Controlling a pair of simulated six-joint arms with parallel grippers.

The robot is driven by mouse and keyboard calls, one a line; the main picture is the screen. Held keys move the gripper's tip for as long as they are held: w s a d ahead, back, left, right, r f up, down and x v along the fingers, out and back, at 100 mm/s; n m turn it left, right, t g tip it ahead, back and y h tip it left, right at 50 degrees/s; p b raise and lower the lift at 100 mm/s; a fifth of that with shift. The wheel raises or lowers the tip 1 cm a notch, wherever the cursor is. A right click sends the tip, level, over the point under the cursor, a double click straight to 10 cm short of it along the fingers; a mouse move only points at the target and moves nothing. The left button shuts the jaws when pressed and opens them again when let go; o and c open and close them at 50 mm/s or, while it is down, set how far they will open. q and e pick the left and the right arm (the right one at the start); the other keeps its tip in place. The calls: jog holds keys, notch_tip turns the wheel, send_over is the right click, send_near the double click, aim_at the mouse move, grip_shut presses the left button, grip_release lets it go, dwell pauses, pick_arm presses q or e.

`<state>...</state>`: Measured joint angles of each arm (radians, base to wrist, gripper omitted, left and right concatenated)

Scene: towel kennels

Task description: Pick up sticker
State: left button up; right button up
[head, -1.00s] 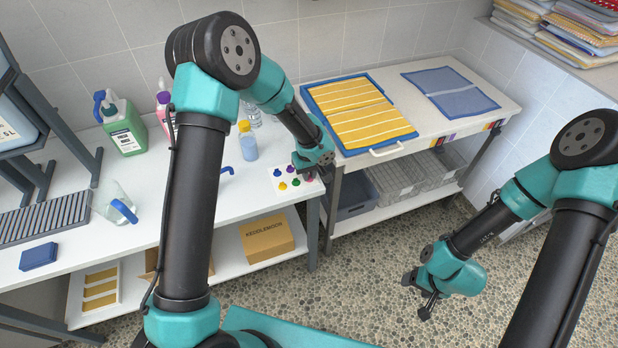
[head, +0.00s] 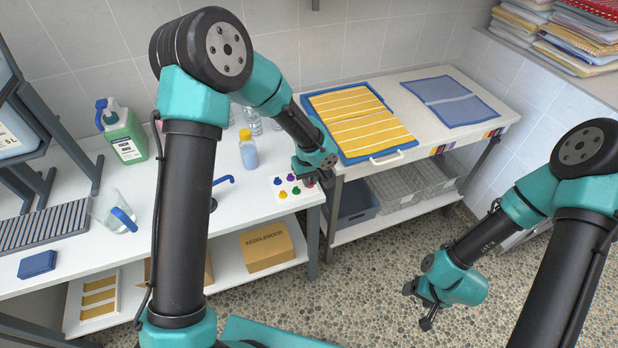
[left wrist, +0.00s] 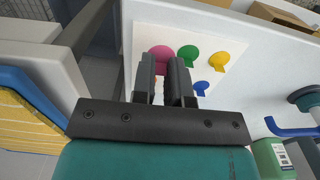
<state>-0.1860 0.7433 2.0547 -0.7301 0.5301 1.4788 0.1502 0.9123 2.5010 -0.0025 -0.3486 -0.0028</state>
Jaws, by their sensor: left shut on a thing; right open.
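The white sticker sheet (head: 279,188) lies at the right front corner of the white table. It carries several round coloured stickers with small tabs, among them yellow (left wrist: 218,56), green (left wrist: 188,52) and blue (left wrist: 216,90). My left gripper (left wrist: 162,66) is over the sheet, its fingers shut at the pink sticker (left wrist: 162,51). The pink disc shows just beyond the fingertips; its tab is hidden between them. I cannot tell whether it is lifted off the sheet. My right gripper (head: 419,305) is open and empty above the floor, well away from the sheet.
To the right, a blue tray with a yellow striped towel (head: 362,120) lies on another bench.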

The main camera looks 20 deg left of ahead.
pick_arm(q)
jog(key=s+d+r, duration=0.1)
jog(key=s+d, duration=0.2)
jog(key=s, duration=1)
jog(key=shift+s+d+r, duration=0.15)
jog(key=shift+s+d, duration=0.2)
jog(key=shift+d, duration=0.05)
jog(key=shift+r, duration=0.15)
jog(key=shift+r, duration=1.9)
